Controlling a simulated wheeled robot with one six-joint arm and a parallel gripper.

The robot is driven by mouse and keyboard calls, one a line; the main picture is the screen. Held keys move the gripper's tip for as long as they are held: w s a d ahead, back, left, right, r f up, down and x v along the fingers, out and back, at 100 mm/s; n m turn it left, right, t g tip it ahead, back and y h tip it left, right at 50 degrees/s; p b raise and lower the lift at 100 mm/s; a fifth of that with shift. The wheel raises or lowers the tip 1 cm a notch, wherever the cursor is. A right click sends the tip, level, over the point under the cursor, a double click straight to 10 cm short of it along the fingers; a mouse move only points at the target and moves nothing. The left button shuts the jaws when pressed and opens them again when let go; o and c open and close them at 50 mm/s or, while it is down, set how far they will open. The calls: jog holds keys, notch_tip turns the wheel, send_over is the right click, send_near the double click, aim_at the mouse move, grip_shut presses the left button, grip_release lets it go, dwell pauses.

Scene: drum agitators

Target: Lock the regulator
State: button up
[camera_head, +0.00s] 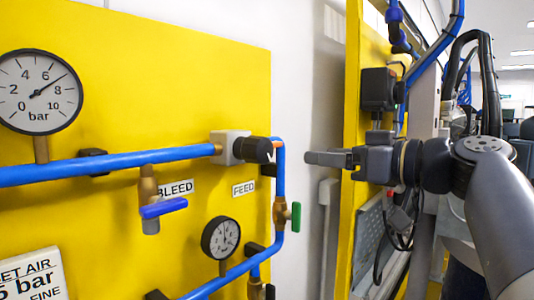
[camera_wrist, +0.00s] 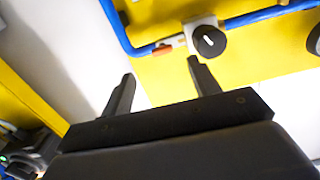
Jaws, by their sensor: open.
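The regulator is a pale grey block (camera_head: 230,147) with a black round knob (camera_head: 254,150) on the blue pipe, above the FEED label (camera_head: 244,188). In the wrist view its black knob (camera_wrist: 209,41) faces me with a white mark across it, in front of its white body (camera_wrist: 196,22). My gripper (camera_head: 310,158) is to the right of the knob at about its height, with a gap between them. In the wrist view my gripper (camera_wrist: 160,71) shows two fingers spread apart with nothing between them. The knob lies beyond the right fingertip, not between the fingers.
A large gauge (camera_head: 40,92) and a small gauge (camera_head: 221,238) sit on the yellow panel (camera_head: 190,60). A blue-handled BLEED valve (camera_head: 163,207) and a green-handled valve (camera_head: 296,216) stick out below the regulator. A yellow post (camera_head: 352,215) stands behind my gripper.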

aim_at(277, 145)
jog(key=p+x, duration=0.1)
jog(key=x, duration=0.2)
jog(key=p+x, duration=0.1)
jog(key=x, duration=0.3)
jog(key=r+p+x, duration=0.1)
jog(key=x, duration=0.3)
jog(key=shift+r, duration=0.1)
jog(key=c, duration=1)
